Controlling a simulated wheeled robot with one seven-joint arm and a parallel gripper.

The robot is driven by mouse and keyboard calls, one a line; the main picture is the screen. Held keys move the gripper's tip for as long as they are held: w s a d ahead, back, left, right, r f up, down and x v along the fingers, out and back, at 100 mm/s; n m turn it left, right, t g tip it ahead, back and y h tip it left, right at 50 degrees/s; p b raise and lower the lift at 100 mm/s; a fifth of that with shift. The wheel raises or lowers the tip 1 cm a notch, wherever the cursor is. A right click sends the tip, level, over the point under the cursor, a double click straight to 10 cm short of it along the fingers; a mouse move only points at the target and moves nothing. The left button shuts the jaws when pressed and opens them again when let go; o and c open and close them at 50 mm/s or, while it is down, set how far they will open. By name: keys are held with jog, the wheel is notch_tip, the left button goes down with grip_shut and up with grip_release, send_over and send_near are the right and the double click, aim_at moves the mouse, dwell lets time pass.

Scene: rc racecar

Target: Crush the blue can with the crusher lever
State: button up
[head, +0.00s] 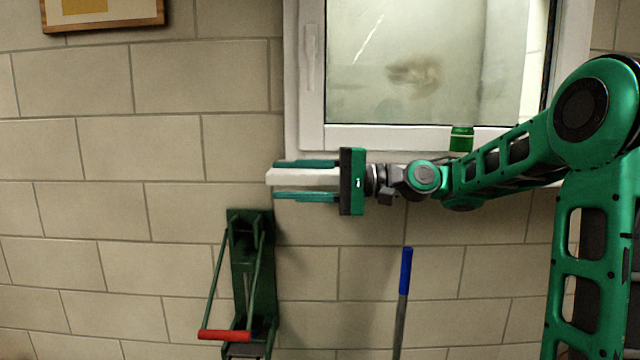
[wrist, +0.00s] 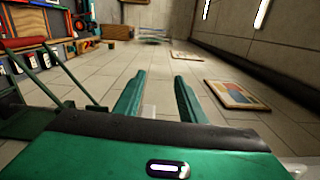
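The can crusher (head: 238,270) is a dark green frame fixed to the block wall, low and left of my gripper in the head view. Its lever has two green side rods and a red handle (head: 225,335), which hangs low at the front. The red handle also shows at the left of the wrist view (wrist: 22,43). My gripper (head: 305,180) points left above and right of the crusher, in front of the sill's end. Its fingers (wrist: 158,90) are apart, with nothing held between them. I cannot make out a blue can in either view.
A green can (head: 461,143) stands on the white window sill behind my arm. A pole with a blue grip (head: 405,270) stands right of the crusher. Framed pictures (wrist: 237,95) and a stocked shelf (wrist: 60,38) show in the wrist view. The wall left of the crusher is clear.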

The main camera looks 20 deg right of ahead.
jog(key=shift+v, duration=3.2)
jog(key=shift+a, duration=0.1)
